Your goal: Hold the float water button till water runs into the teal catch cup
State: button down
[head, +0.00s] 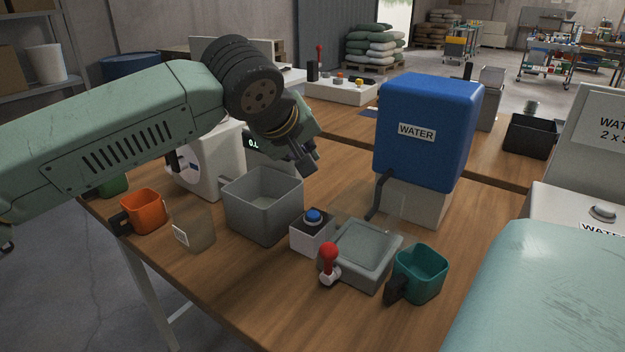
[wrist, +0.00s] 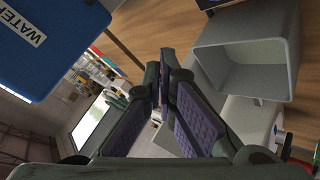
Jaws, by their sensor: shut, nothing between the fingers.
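A blue push button (head: 313,215) sits on a small white box in front of the grey bin; I see no readable label on it. The teal cup (head: 421,273) stands upright near the front table edge, right of a grey flat-topped block (head: 360,252). I see no water in it. A blue tank (head: 425,125) marked WATER, with a dark bent spout (head: 379,196), stands behind them; it also shows in the wrist view (wrist: 55,50). My gripper (head: 309,168) is shut and empty, above and behind the blue button. Its closed fingers (wrist: 158,85) show in the wrist view.
A grey open bin (head: 262,212) stands just left of the button. A red-knobbed lever (head: 329,262) stands in front of the block. At right, a machine has a round button (head: 603,212) above a partly hidden label.

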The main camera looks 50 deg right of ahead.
aim_at(308, 213)
notch_tip(308, 213, down, 8)
jog(key=b, duration=0.6)
jog(key=shift+f, duration=0.2)
dwell(1.0)
jog(key=shift+f+b, duration=0.4)
jog(key=shift+f+b, duration=0.45)
dwell(5.0)
